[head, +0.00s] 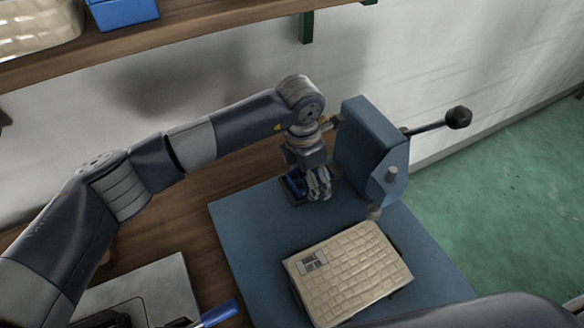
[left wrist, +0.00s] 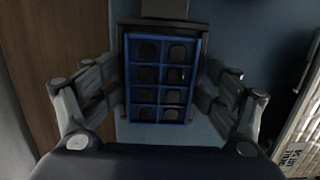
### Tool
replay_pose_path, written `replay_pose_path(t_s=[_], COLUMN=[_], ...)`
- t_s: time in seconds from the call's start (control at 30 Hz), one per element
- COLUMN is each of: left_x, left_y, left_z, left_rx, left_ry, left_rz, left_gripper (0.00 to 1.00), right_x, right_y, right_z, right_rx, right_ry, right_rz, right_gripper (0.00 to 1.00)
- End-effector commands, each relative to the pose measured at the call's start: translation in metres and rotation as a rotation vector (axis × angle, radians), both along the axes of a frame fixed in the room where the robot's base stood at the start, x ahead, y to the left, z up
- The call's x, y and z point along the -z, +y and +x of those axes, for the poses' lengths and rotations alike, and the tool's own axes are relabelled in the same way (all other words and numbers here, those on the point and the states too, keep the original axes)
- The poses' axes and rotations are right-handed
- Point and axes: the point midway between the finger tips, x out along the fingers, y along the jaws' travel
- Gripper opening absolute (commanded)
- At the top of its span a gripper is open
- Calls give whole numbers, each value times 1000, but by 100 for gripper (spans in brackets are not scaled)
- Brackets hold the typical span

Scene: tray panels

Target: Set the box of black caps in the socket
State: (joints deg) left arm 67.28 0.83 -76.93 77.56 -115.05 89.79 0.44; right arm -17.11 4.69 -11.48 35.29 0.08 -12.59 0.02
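The box of black caps (left wrist: 160,115) is a blue tray with several square compartments, a dark cap in each visible one. Its blue edge also shows in the head view (head: 294,184). The dark socket (head: 296,198) is on the blue base, under and around the box; in the left wrist view its dark rim (left wrist: 135,27) shows beyond the box's far edge. My left gripper (head: 319,190) points down here, with a finger against each long side of the box. Whether the box is fully seated is hidden. My right gripper is not in view.
A blue press (head: 370,142) with a black-knobbed lever (head: 458,117) stands right beside my left gripper. A wooden shelf (head: 190,34) runs above.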

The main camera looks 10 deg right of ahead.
Motion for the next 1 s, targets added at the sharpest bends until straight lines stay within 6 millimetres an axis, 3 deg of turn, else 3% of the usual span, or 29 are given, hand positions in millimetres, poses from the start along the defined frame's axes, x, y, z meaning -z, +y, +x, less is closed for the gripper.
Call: replay_pose_path(t_s=[0.17,0.37,0.77,1.0], left_x=[2,-9,-61,-108], left_y=[2,1,0,0], left_z=[0,0,0,1], left_rx=[-2,-1,1,2], left_ry=[3,3,0,-5], left_rz=[6,4,0,-1], left_gripper=[77,77,77,77], right_x=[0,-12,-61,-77], right_y=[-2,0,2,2], right_z=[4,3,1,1], right_rx=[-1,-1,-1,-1], right_ry=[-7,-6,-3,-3], right_rz=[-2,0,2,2], right_gripper=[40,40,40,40])
